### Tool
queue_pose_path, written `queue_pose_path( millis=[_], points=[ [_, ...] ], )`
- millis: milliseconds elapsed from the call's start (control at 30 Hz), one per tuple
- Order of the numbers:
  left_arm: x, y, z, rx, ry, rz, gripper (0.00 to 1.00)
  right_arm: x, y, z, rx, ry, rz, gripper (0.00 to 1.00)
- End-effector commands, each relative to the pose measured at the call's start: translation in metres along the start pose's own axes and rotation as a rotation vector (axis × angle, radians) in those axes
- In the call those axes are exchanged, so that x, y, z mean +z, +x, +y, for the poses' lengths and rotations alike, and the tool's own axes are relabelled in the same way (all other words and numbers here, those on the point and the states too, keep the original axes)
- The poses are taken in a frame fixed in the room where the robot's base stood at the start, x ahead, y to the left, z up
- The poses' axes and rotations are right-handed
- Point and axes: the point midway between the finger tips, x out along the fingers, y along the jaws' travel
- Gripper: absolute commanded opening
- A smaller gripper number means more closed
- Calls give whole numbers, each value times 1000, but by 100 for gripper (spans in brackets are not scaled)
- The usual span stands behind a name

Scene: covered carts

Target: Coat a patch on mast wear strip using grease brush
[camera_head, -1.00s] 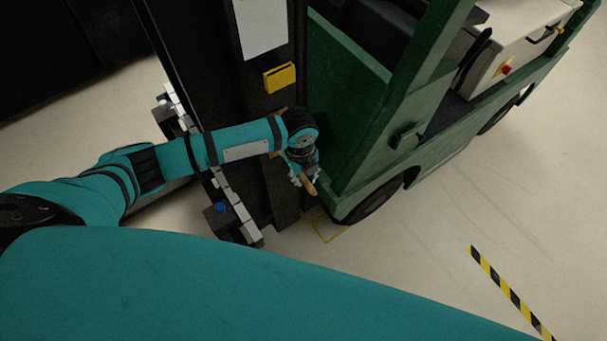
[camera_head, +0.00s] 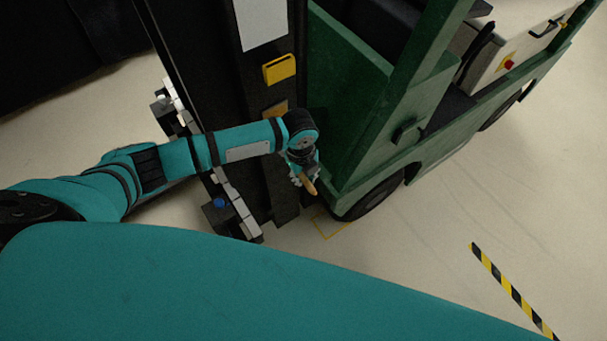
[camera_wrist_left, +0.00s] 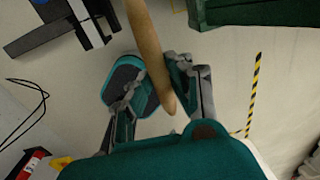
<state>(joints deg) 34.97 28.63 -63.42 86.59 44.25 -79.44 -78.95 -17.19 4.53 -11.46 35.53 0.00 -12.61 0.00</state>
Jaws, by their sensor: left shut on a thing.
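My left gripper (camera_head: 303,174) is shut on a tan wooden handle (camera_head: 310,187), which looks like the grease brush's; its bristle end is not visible. The handle also shows in the left wrist view (camera_wrist_left: 146,40), passing between the fingers of the gripper (camera_wrist_left: 152,85). The dark mast (camera_head: 225,75) of a green truck stands upright behind my left arm. I cannot make out the wear strip for certain; my forearm hides part of the mast. The gripper is in front of the mast's lower right side, near the truck's green body. My right gripper is not in view.
The green truck body (camera_head: 345,100) and its black wheel (camera_head: 370,197) are right of the gripper. A yellow box (camera_head: 279,68) and a small orange-brown piece (camera_head: 275,108) are on the mast. Pale floor lies open at lower right, with a yellow-black striped strip (camera_head: 508,287).

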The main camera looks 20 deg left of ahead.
Motion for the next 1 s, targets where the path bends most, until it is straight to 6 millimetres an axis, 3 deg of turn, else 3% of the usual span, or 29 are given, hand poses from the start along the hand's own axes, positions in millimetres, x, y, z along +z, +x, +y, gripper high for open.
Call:
queue_pose_path(
  millis=[600, 1000],
  points=[
    [1, 30, 2, 1, 0, -1, 0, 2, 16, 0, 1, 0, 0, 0],
    [1, 31, 2, 0, 0, -1, 0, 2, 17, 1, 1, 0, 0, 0]
  ],
)
